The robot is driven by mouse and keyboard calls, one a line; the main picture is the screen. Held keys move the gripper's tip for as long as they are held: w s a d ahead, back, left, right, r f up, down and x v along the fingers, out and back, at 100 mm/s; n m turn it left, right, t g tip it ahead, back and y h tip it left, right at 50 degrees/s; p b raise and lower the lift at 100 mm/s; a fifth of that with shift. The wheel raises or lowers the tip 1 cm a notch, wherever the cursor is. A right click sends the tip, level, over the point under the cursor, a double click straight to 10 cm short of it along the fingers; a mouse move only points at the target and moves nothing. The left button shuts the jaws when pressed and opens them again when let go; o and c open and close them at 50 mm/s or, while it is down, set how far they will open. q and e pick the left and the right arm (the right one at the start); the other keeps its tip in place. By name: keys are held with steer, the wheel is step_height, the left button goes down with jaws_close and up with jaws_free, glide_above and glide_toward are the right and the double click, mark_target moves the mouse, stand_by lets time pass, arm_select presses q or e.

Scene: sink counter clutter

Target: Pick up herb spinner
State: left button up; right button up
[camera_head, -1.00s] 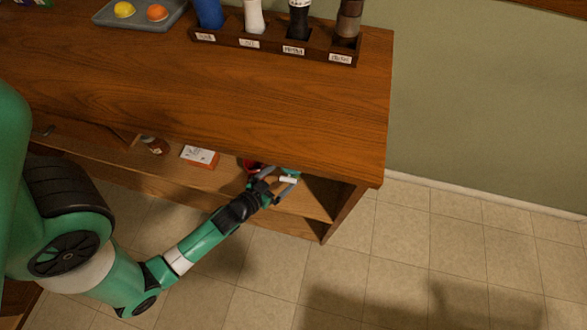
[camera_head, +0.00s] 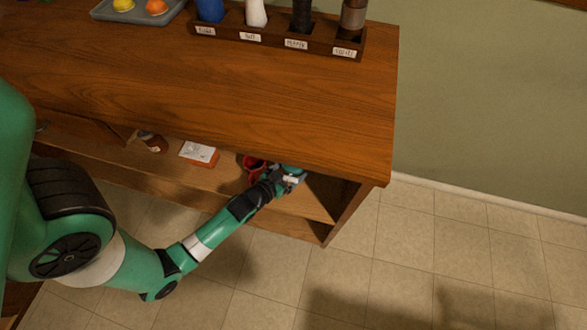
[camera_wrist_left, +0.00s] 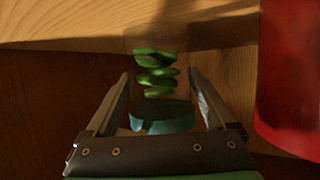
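The herb spinner shows in the left wrist view as a teal round base (camera_wrist_left: 165,118) with a stack of green leaves (camera_wrist_left: 156,72) beyond it. My left gripper (camera_wrist_left: 160,78) is open, with one finger on each side of the herb spinner. I see small gaps between the fingers and the spinner. In the head view my left gripper (camera_head: 291,181) is at the shelf under the counter, near its right end, and mostly hides the spinner. My right gripper is not in view.
A red container (camera_wrist_left: 290,75) stands close to the right finger; a red item (camera_head: 253,168) also shows on the shelf in the head view. A white and orange box (camera_head: 199,153) and a brown bottle (camera_head: 153,142) lie further left. The wooden countertop (camera_head: 220,90) overhangs the shelf.

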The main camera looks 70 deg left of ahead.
mark_target(287, 168)
arm_select(q)
steer(key=c, duration=0.6)
steer(key=shift+r+p, duration=0.35)
steer(key=shift+r, duration=0.15)
step_height(287, 168, up, 3)
steer(key=shift+f+p, duration=0.1)
steer(key=shift+p, duration=0.9)
steer(key=s+d+r+p, duration=0.1)
steer(key=r, duration=0.1)
steer(key=s+d+r+p, duration=0.1)
steer(key=s+r, duration=0.1)
steer(key=s+d+r+p, duration=0.1)
steer(key=r+p, duration=0.1)
steer(key=shift+s+d+r, duration=0.15)
steer(key=shift+d+r, duration=0.2)
steer(key=d+b+v, duration=0.1)
steer(key=b+v, duration=0.2)
steer(key=v, duration=0.5)
steer(key=shift+d+f, duration=0.3)
